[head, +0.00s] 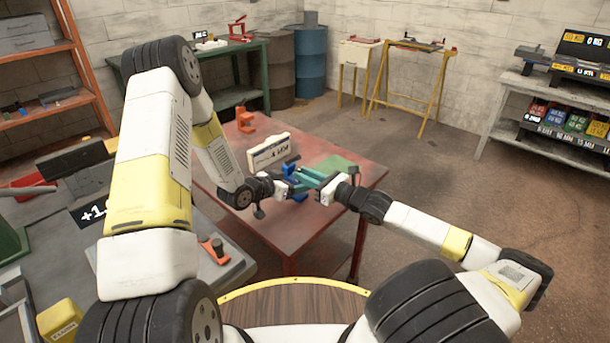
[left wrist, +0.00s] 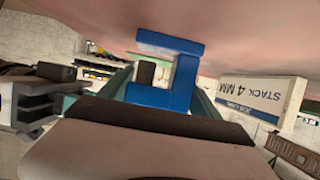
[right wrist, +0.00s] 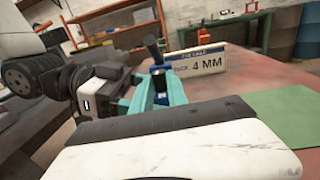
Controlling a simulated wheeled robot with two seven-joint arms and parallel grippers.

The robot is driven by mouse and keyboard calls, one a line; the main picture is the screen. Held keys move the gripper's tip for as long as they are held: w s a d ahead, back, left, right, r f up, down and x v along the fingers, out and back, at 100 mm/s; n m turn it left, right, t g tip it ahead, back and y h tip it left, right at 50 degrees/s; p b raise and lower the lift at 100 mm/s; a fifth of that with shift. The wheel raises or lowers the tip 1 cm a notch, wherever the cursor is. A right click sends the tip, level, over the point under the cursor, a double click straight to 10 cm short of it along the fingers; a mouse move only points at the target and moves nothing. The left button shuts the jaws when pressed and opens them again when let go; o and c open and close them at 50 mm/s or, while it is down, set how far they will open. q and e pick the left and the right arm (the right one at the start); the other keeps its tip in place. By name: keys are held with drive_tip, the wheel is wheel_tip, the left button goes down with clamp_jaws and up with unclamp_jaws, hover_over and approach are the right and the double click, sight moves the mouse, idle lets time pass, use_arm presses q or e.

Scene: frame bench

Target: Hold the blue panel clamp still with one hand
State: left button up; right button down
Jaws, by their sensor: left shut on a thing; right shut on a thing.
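The blue panel clamp (head: 291,166) is above the red table, between my two grippers. My left gripper (head: 285,187) comes in from the left and is shut on it. In the left wrist view the clamp's blue C-shaped frame (left wrist: 180,75) sits between the teal fingers. My right gripper (head: 312,179) comes in from the right, also shut on the clamp. In the right wrist view a blue part (right wrist: 159,82) shows between its teal fingers, with a dark handle (right wrist: 152,46) sticking up. The exact finger contacts are partly hidden.
The red table (head: 240,150) carries a white sign (head: 269,151) reading STACK 4 MM just behind the clamp. A green mat (head: 340,163) lies behind my right gripper. An orange clamp (head: 246,122) stands at the far left corner. A grey bench (head: 150,300) is at left.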

drive_tip(key=shift+s+m+t+h, duration=0.1)
drive_tip(key=shift+m+t+h, duration=0.3)
drive_tip(key=shift+t, duration=0.1)
drive_tip(key=c, duration=1.6)
unclamp_jaws()
drive_tip(key=v, duration=1.2)
